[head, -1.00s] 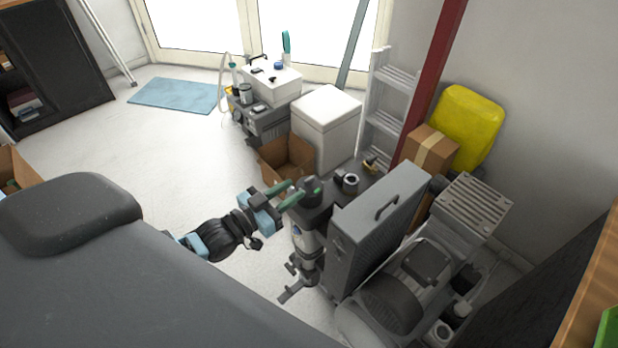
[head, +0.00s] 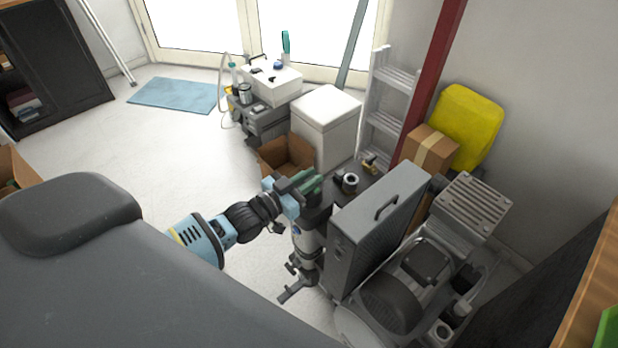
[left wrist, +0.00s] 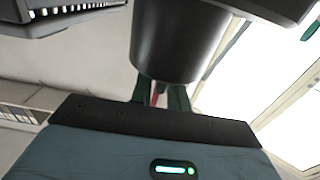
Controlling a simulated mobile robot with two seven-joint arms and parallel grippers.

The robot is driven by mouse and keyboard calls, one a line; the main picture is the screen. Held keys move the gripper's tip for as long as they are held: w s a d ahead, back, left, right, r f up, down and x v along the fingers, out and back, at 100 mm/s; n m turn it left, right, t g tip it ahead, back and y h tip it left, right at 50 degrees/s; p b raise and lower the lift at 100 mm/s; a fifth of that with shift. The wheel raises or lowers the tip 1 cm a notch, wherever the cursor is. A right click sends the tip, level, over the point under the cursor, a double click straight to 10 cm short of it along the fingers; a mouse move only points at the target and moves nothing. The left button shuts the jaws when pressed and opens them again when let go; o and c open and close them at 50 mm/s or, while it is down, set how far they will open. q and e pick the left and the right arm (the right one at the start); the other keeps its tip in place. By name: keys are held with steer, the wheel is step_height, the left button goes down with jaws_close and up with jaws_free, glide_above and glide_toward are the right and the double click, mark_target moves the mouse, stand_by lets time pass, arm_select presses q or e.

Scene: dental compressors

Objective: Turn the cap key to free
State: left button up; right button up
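A dark cap (head: 318,197) tops the grey upright unit (head: 306,240) beside the compressor housing in the head view. My left gripper (head: 308,184) is at this cap, with its green fingers over and beside it, hiding much of its top. In the left wrist view a large dark cylinder (left wrist: 180,40) hides the fingertips. The green fingers of my left gripper (left wrist: 159,95) stand apart below it, and a thin red strip shows between them. I cannot tell whether they touch anything. The cap key cannot be made out clearly. My right gripper is not in view.
An open cardboard box (head: 287,156) and a white box (head: 326,125) stand behind. The floor to the left (head: 180,145) is clear.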

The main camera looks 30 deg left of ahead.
arm_select(q)
jaws_close()
steer(key=shift+r+n+y+p, duration=0.2)
steer(key=shift+n+y+p, duration=0.1)
steer(key=shift+y+p, duration=0.15)
steer(key=shift+n+t+y+p, duration=0.3)
steer(key=shift+n+y+p, duration=0.1)
steer(key=shift+y+p, duration=0.15)
steer(key=shift+f, duration=0.15)
